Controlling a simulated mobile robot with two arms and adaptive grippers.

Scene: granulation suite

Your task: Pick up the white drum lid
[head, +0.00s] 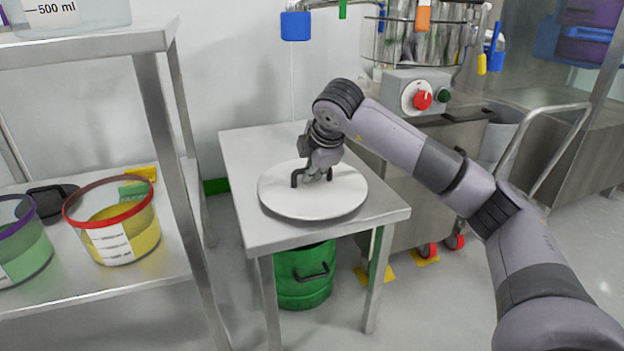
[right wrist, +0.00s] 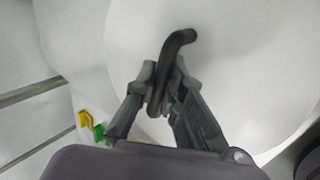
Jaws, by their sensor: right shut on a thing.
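The white drum lid (head: 312,200) is a round disc with a dark bar handle (head: 295,179). It is at the small steel table (head: 236,160) in the head view; I cannot tell whether it touches the top. My right gripper (head: 318,176) comes down from above and is shut on the handle, hiding its middle. In the right wrist view the fingers (right wrist: 165,95) close around the dark handle (right wrist: 180,42), with the white lid (right wrist: 240,60) behind. My left gripper is not in view.
A green drum (head: 304,275) stands under the table. A steel shelf (head: 110,285) at left holds a red-rimmed tub (head: 118,225) and other tubs. A steel machine with a red knob (head: 422,99) stands behind, with a cart handle (head: 540,115) to its right.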

